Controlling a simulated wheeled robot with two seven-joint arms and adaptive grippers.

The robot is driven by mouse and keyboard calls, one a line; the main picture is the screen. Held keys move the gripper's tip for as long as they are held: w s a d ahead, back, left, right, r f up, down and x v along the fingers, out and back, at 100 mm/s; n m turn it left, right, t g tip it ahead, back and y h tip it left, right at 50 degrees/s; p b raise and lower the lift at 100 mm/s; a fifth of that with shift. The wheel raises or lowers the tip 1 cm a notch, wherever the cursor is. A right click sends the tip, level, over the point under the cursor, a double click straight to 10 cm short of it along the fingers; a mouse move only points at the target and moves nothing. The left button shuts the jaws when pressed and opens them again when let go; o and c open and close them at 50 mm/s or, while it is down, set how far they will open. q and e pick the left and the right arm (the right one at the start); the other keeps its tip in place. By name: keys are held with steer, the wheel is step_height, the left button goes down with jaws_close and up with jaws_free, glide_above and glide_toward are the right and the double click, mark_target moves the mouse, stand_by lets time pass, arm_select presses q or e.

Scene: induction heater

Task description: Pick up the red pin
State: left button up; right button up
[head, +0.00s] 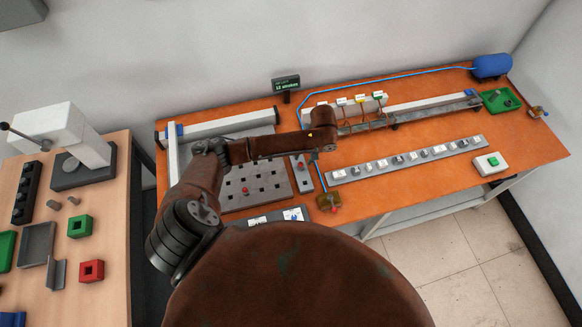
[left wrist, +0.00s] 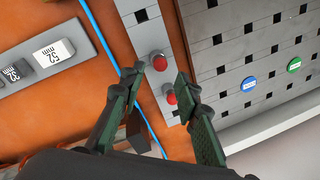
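Two red pins stand on a narrow light-grey strip in the left wrist view, an upper one (left wrist: 158,62) and a lower one (left wrist: 170,97). In the head view a red pin (head: 299,165) shows on the strip, just left of my left wrist. My left gripper (left wrist: 160,75) is open, with its green fingers apart over the strip. The lower pin shows in the gap between the fingers and the upper one near the fingertips. Neither finger is clearly touching a pin. In the head view the gripper is mostly hidden under the wrist. My right gripper is not in view.
A grey plate with square holes (head: 272,187) lies beside the strip; a red piece (head: 245,190) sits on it. A blue hose (left wrist: 108,37) runs along the strip's other side. A row of labelled blocks (head: 398,160) lies to the right. A white-grey press (head: 70,140) stands left.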

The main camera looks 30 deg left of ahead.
mark_target(302, 164)
arm_select(q)
steer(key=f, duration=0.4)
steer(key=a+f, duration=0.1)
steer(key=f, duration=0.2)
steer(key=shift+a+f+p, duration=0.1)
steer(key=shift+p, duration=0.25)
steer(key=shift+c, duration=0.7)
jaws_close()
